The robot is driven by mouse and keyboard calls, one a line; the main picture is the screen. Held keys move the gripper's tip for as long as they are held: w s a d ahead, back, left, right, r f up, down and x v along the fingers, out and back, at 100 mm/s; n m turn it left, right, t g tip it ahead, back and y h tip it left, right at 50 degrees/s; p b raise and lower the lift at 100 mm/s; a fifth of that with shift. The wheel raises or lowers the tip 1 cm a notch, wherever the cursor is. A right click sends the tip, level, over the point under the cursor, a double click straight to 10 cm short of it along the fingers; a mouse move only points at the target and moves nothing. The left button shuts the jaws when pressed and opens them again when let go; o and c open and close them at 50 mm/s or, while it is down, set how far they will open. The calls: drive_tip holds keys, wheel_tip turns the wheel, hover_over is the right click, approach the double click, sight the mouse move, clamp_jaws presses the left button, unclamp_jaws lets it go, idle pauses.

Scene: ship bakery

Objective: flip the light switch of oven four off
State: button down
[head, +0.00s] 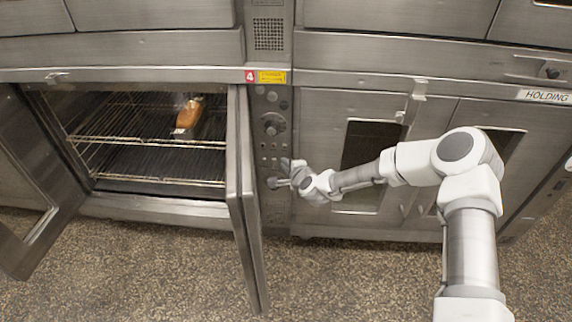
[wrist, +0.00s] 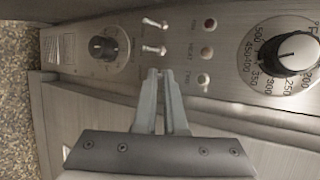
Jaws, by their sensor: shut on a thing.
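Oven four's control panel (head: 271,125) is the narrow steel strip between the open oven and the closed doors on the right, below a red "4" label (head: 250,76). My gripper (head: 284,183) is at the lower part of this panel. In the wrist view, my gripper (wrist: 162,74) has its fingers close together at the panel face, in line with two toggle switches (wrist: 154,49) (wrist: 155,23). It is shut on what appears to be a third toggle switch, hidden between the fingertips. I cannot read the switch labels or tell its position.
An open oven door (head: 244,190) sticks out just left of the panel. A loaf (head: 188,113) sits on the oven rack (head: 150,141). In the wrist view, a large temperature dial (wrist: 288,54), a small black knob (wrist: 103,47) and indicator lamps (wrist: 208,53) surround the switches.

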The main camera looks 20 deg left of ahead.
drive_tip(key=shift+f, duration=0.15)
drive_tip(key=shift+f+n+t+y, duration=0.75)
drive_tip(key=shift+t+y, duration=0.3)
drive_tip(key=shift+t, duration=0.2)
drive_tip(key=shift+f+n+t+y, duration=0.75)
drive_tip(key=shift+t+y, duration=0.25)
drive_tip(key=shift+t, duration=0.3)
drive_tip(key=shift+f+n+t+y, duration=0.65)
drive_tip(key=shift+n+t+y, duration=0.15)
drive_tip(key=shift+t+y, duration=0.35)
drive_tip(key=shift+t, duration=0.3)
drive_tip(key=c, duration=1)
unclamp_jaws()
